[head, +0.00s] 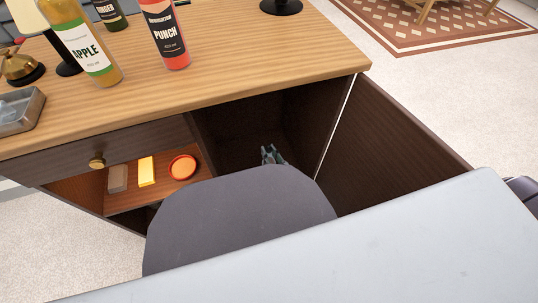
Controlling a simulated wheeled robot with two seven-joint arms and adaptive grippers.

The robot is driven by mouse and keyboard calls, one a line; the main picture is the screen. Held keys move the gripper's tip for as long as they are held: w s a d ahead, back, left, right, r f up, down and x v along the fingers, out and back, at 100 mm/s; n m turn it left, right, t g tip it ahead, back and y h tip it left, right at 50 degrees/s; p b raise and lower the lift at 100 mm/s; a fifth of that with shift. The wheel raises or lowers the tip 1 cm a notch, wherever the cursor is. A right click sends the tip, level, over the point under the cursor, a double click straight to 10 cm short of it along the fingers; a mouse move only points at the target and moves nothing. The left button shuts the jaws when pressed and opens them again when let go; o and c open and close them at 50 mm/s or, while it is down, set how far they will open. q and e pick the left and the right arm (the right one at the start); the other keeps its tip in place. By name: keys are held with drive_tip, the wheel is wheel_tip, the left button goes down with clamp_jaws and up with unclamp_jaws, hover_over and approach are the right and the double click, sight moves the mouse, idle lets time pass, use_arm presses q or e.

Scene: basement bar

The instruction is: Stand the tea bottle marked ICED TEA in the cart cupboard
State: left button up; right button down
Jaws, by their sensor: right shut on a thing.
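My right gripper (272,155) is inside the dark open cupboard (238,115) of the wooden cart. Only a small part of the gripper shows above my grey arm. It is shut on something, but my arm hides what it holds. No bottle marked ICED TEA can be seen; the cupboard's floor and lower part are hidden. The cupboard door (385,145) stands wide open on the right. My left gripper is not in view.
On the cart top (235,65) stand an APPLE bottle (83,42), a PUNCH bottle (165,32), a dark bottle (112,14), a bell (20,67) and a metal tray (20,112). A shelf left of the cupboard holds an orange round thing (183,167) and small blocks (146,171).

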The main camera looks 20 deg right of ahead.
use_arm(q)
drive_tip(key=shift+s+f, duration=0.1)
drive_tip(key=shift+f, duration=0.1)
use_arm(e)
drive_tip(key=shift+f, duration=0.1)
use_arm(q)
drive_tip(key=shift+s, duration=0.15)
use_arm(e)
drive_tip(key=shift+f, duration=0.1)
drive_tip(key=c, duration=1.3)
unclamp_jaws()
drive_tip(key=shift+f, duration=0.1)
use_arm(q)
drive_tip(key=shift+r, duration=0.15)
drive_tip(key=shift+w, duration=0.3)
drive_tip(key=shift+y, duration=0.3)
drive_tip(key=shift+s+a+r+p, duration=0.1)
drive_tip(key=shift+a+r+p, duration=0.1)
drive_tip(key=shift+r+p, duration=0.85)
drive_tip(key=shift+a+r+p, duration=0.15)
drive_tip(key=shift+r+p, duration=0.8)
drive_tip(key=shift+p, duration=0.05)
use_arm(e)
drive_tip(key=shift+s+d, duration=0.3)
drive_tip(key=shift+s, duration=1.7)
drive_tip(key=shift+s+d, duration=0.25)
drive_tip(key=shift+s, duration=1.7)
drive_tip(key=shift+s+d, duration=0.3)
drive_tip(key=shift+s, duration=1.7)
